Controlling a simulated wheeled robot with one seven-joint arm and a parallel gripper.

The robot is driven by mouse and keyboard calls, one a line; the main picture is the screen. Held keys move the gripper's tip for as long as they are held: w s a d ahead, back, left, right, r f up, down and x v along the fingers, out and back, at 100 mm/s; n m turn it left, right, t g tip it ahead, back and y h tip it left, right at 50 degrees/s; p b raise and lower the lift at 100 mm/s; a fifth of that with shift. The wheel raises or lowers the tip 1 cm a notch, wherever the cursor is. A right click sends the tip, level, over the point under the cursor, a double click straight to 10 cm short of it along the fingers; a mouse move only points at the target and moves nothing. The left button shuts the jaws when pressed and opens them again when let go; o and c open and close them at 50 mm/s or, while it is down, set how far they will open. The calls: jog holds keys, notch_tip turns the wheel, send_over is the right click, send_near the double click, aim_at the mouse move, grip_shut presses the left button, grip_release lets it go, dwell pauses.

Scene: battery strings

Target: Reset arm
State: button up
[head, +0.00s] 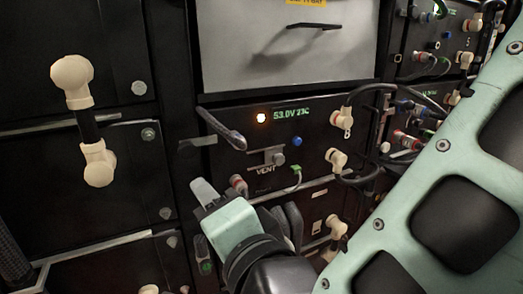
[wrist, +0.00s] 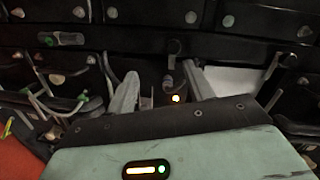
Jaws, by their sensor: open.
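My gripper shows in the head view (head: 207,190) below the middle of the picture, and its pale fingers stand apart in the wrist view (wrist: 161,78). It is open, and I see nothing held between the fingers. My green arm fills the right side of the head view. The gripper is in front of the lower part of a black battery module (head: 230,130), which has a lit "53.0V 23C" display (head: 291,113) and an amber light (head: 261,118). I cannot tell whether the fingers touch anything.
A grey panel (head: 345,60) with a handle sits above the module. Cream connectors (head: 337,159) and black cables (head: 360,90) stand out at its right, near my arm. A cream link (head: 98,165) joins modules at the left. A lever (head: 222,129) projects from the module.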

jog(key=s+d+f+n+g+h, duration=0.3)
jog(key=d+f+n+g, duration=0.5)
jog(key=f+n+g, duration=0.15)
jog(key=s+d+f+n+g+h, duration=0.1)
jog(key=s+d+n+g+h, duration=0.15)
jog(key=d, duration=0.55)
jog(key=s+d+n+g+h, duration=0.2)
jog(key=s+d+n+h, duration=0.15)
jog(key=d, duration=0.35)
notch_tip(320, 180, up, 27)
jog(key=p, duration=2.6)
jog(key=shift+w+f+p, duration=0.15)
jog(key=shift+w+p, duration=0.05)
jog(key=shift+p, duration=0.2)
jog(key=shift+f, duration=0.1)
